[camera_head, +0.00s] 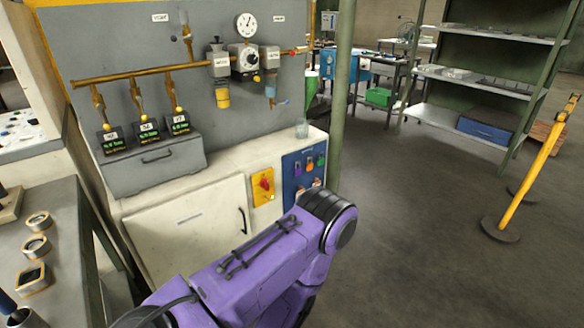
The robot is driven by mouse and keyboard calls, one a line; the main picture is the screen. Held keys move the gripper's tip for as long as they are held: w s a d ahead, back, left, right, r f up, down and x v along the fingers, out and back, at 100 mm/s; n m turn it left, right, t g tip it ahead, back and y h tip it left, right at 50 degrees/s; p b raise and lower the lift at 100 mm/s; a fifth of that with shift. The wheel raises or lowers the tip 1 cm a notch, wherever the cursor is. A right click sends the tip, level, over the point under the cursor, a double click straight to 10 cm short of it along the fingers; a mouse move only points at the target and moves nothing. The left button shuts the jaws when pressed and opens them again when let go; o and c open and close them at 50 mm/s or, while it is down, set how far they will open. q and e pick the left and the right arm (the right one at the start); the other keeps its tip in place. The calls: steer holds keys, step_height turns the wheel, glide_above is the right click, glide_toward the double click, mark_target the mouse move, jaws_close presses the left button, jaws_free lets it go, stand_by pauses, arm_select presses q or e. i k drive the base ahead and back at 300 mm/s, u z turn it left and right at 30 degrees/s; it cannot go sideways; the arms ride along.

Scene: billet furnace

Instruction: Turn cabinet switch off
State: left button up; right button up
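The white cabinet (185,235) stands at the left centre, with a dark door handle on its front. A red rotary switch (266,184) sits on a yellow plate (259,199) on the cabinet front, right of that door. Its on or off position is too small to read. A blue panel (291,171) with several coloured knobs is right of the switch. My purple arm crosses the lower middle in front of the cabinet, its bend hiding the lower part of the blue panel. Neither gripper shows, so their hold is hidden.
Pipes, a gauge (246,25) and valves are mounted above a grey drawer box (155,164). A green post (343,90) stands right of the cabinet. Floor is free at the right, before a yellow barrier (540,170).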

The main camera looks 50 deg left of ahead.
mark_target(265, 182)
steer(key=u, duration=0.5)
steer(key=i, duration=1.25)
steer(key=u, duration=0.7)
